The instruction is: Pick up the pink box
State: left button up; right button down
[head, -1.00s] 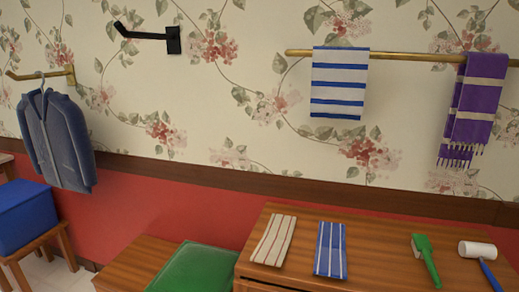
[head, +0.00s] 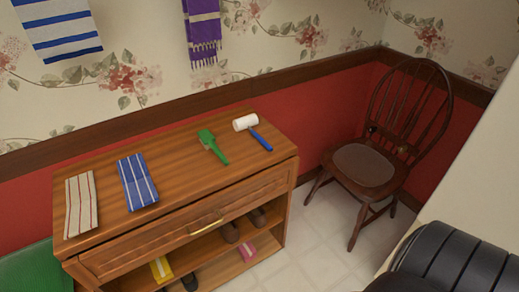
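The pink box (head: 247,251) is small and sits on the lower open shelf of the wooden cabinet (head: 180,226), near its right end. Only part of it shows below the shelf above. Neither of my grippers is in view.
A yellow box (head: 161,269) and dark shoes (head: 231,231) are also inside the cabinet. On top lie two folded striped cloths (head: 137,182), a green brush (head: 212,146) and a white-headed mallet (head: 246,122). A wooden chair (head: 367,165) stands right of it. Tiled floor (head: 310,240) between them is clear.

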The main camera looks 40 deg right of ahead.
aim_at(247, 251)
jog(key=z, duration=1)
jog(key=j+u, duration=0.2)
jog(key=k+l, duration=0.05)
jog(key=l, duration=0.05)
